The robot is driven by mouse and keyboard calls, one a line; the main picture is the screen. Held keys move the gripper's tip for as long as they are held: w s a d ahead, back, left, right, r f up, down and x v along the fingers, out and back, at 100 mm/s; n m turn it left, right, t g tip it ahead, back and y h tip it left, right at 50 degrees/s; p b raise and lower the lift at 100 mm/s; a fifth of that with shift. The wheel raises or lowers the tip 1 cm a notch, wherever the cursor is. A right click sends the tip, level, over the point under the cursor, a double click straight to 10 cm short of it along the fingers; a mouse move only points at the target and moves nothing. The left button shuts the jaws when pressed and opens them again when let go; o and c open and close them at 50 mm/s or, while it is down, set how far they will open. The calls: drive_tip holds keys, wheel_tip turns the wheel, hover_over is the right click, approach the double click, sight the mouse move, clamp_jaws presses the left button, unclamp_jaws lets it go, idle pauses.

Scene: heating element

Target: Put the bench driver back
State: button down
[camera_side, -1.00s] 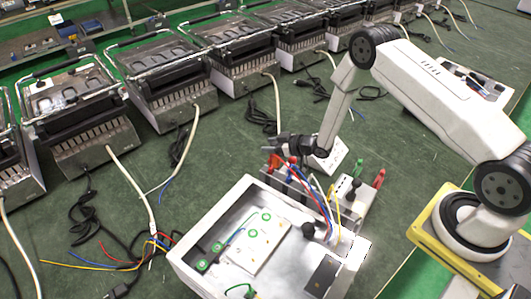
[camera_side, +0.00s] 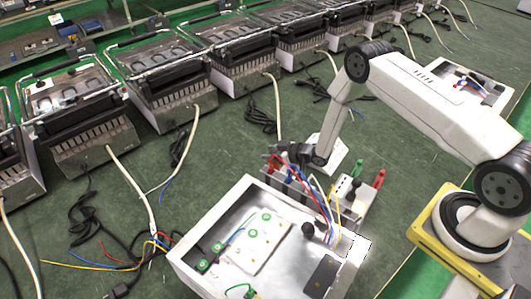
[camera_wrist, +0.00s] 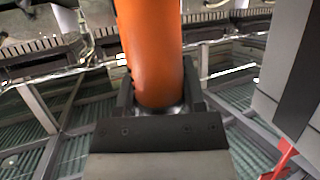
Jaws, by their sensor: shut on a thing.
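My gripper (camera_wrist: 155,110) is shut on the thick orange handle of the bench driver (camera_wrist: 152,50) in the wrist view. The handle stands between the two dark fingers, and the driver's shaft and tip are hidden there. In the side view my gripper (camera_side: 291,151) is low above the bench, at the back corner of the open metal box. A red-orange piece (camera_side: 274,162) shows beside the fingers, probably the driver's handle. I cannot tell whether its tip touches anything. A grey rack (camera_side: 352,212) with red, green and black handles stands just right of the gripper.
The open metal box (camera_side: 184,258) with wires and green-ringed terminals takes up the front middle. Red, blue, white and yellow wires rise close to my gripper. Grill units (camera_side: 88,150) line the back, with loose cords before them.

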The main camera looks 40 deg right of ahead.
drive_tip(key=shift+c, duration=0.9)
unclamp_jaws()
drive_tip(key=shift+r, duration=0.45)
drive_tip(key=v, duration=1.2)
